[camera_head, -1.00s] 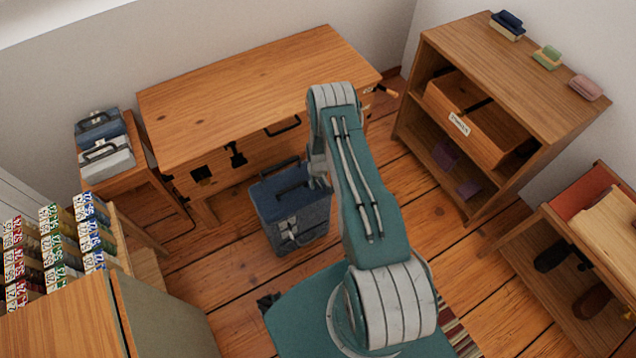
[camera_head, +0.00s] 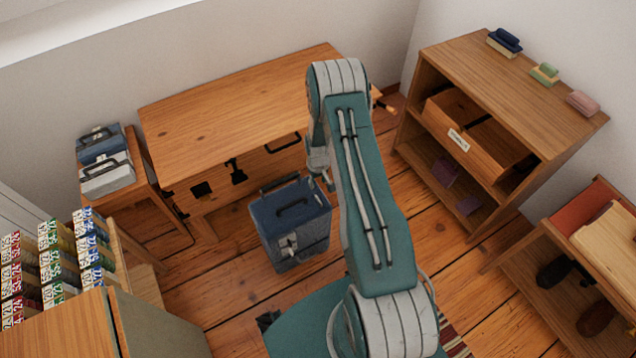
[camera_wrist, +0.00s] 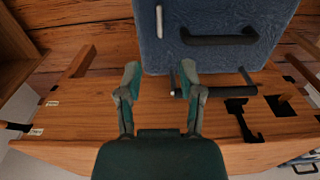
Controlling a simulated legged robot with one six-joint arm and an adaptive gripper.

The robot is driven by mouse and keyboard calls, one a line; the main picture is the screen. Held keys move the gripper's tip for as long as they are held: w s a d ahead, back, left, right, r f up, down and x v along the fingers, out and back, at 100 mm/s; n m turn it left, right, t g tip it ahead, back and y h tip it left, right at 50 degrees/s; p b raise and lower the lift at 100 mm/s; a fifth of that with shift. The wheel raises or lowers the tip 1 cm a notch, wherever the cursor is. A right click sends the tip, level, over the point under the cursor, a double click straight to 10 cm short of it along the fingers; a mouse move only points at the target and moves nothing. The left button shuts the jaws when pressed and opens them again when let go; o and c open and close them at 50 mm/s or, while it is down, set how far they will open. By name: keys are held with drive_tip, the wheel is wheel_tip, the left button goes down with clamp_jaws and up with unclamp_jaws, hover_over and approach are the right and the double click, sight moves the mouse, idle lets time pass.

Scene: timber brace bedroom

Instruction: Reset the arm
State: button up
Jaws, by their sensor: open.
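My gripper (camera_wrist: 160,82) is open and empty in the wrist view, its two teal fingertips apart. It points toward a blue toolbox (camera_wrist: 225,35) with a dark handle on its lid. In the head view my gripper (camera_head: 322,168) hangs just beyond the upper right edge of the blue toolbox (camera_head: 290,225), which stands upright on the plank floor. A gap between gripper and toolbox cannot be judged for sure. My teal arm covers part of the floor to the right of the toolbox.
A wooden workbench (camera_head: 230,110) stands behind the toolbox. A shelf unit (camera_head: 500,85) with an open drawer (camera_head: 465,130) is at right, a low rack (camera_head: 590,250) below it. A side stand at left holds a grey case (camera_head: 107,174) and a blue case (camera_head: 98,143). Floor between bench and shelf is clear.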

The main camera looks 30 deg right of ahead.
idle(0.3)
drive_tip(key=s+a+r+t, duration=0.1)
drive_tip(key=a+r, duration=0.3)
drive_tip(key=r, duration=1.4)
drive_tip(key=s+a+r+t, duration=0.1)
drive_tip(key=a+r+t, duration=0.15)
drive_tip(key=r, duration=1.45)
drive_tip(key=s+a+r+t, duration=0.1)
drive_tip(key=s+a+r, duration=0.3)
drive_tip(key=s+r, duration=0.3)
drive_tip(key=s+a+r+t, duration=0.1)
drive_tip(key=s+a+r, duration=0.3)
drive_tip(key=s, duration=1.2)
wheel_tip(320, 180, up, 4)
drive_tip(key=shift+s+r, duration=0.1)
drive_tip(key=shift+s, duration=0.2)
